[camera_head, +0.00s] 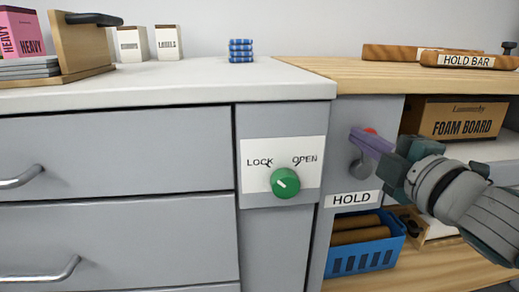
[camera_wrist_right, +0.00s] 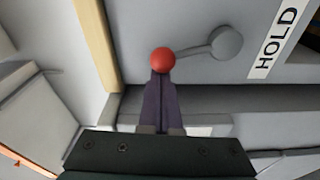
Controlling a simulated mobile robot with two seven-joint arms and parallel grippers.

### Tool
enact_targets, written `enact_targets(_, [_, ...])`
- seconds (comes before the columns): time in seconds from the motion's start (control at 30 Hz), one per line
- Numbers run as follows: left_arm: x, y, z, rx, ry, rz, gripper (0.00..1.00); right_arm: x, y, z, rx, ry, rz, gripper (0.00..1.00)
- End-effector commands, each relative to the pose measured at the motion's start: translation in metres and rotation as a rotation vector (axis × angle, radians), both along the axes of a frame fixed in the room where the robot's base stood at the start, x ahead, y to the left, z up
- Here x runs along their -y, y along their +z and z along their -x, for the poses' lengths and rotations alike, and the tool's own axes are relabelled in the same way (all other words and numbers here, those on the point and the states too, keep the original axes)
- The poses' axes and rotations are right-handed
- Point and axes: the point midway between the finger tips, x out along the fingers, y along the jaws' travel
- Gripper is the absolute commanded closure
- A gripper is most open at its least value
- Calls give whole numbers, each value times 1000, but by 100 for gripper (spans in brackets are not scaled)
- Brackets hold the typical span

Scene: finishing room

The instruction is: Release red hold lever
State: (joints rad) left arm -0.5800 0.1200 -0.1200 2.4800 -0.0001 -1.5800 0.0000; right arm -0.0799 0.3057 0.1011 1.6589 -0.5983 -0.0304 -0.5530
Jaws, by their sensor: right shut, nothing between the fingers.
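The red hold lever has a red ball (camera_head: 371,131) on a grey arm, above the HOLD label (camera_head: 352,198) on the grey cabinet panel. In the head view the ball stands above the round grey pivot (camera_head: 361,167), partly hidden by my fingers. My right gripper (camera_head: 356,138) comes in from the right, its purple fingers shut and empty. In the right wrist view the fingertips (camera_wrist_right: 160,76) meet the edge of the red ball (camera_wrist_right: 162,60); I cannot tell whether they touch. The lever's pivot (camera_wrist_right: 227,43) is right of the ball there. My left gripper is out of view.
A green knob (camera_head: 285,183) sits under LOCK and OPEN marks, its white line towards LOCK. A blue basket (camera_head: 365,257) stands on the lower shelf. A FOAM BOARD box (camera_head: 453,120) is behind my right arm. A HOLD BAR block (camera_head: 468,61) lies on the wooden top.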

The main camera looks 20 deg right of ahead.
Motion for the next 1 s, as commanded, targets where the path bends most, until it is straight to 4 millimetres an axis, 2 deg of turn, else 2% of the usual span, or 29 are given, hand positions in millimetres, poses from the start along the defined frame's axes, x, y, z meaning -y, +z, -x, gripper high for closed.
enact_targets(0.27, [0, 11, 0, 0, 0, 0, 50, 21, 7, 5, 61, -2, -258, 100])
enact_targets(0.6, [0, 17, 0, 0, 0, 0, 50, 46, 5, 11, 131, -2, -550, 100])
enact_targets(1.0, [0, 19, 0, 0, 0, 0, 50, 63, 0, 15, 183, -1, -764, 100])
